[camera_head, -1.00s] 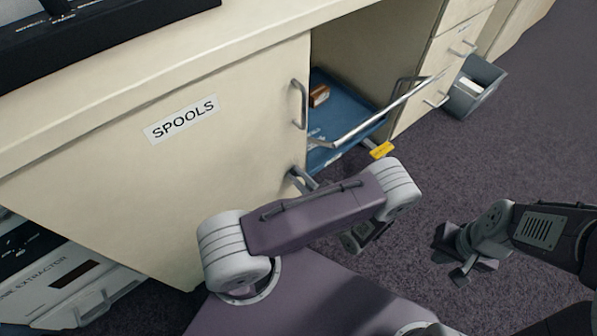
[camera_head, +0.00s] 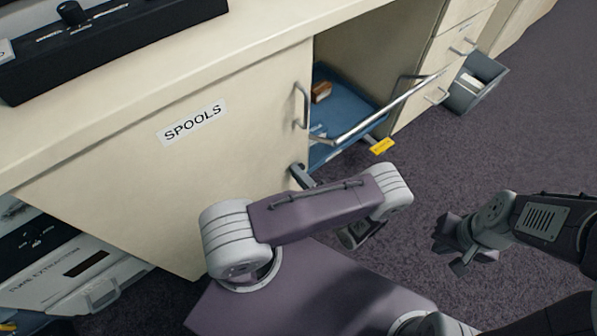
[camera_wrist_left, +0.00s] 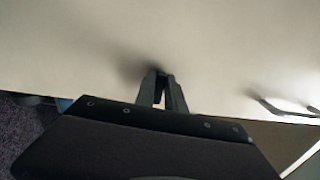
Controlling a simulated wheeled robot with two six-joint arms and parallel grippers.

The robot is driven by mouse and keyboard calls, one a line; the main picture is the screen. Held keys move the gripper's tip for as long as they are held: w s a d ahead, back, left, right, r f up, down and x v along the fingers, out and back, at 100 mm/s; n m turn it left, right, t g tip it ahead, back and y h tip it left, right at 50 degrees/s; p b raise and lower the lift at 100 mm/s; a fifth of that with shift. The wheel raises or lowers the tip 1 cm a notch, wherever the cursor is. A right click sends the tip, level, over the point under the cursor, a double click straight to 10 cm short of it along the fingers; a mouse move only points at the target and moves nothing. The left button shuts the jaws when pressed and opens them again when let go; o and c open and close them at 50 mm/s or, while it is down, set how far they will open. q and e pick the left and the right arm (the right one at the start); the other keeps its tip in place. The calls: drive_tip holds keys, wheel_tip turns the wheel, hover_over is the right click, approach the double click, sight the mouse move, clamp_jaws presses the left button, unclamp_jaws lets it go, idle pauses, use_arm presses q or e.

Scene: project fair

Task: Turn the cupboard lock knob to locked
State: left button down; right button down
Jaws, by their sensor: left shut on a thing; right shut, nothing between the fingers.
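The cupboard door labelled SPOOLS (camera_head: 150,195) is a cream panel. My left gripper (camera_head: 298,170) reaches the door low near its right edge, below the door's bar handle (camera_head: 301,105). In the left wrist view my left gripper's fingertips (camera_wrist_left: 160,77) are close together against the door, shut on the lock knob. The knob itself is hidden by the fingers, so I cannot see which way it points. My right gripper (camera_head: 447,243) is shut and empty above the dark carpet, away from the cupboard.
Right of the door is an open bay with a blue tray (camera_head: 345,93), a brown block (camera_head: 321,91), a metal rail and a yellow tag (camera_head: 382,146). A grey bin (camera_head: 477,84) stands by the drawers. A black console (camera_head: 115,45) sits on the counter. The carpet at right is clear.

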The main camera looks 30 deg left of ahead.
use_arm(q)
drive_tip(key=shift+f+n, duration=0.1)
drive_tip(key=shift+n, duration=0.5)
drive_tip(key=c, duration=1.4)
unclamp_jaws()
drive_tip(key=p+v, duration=0.2)
drive_tip(key=v, duration=0.7)
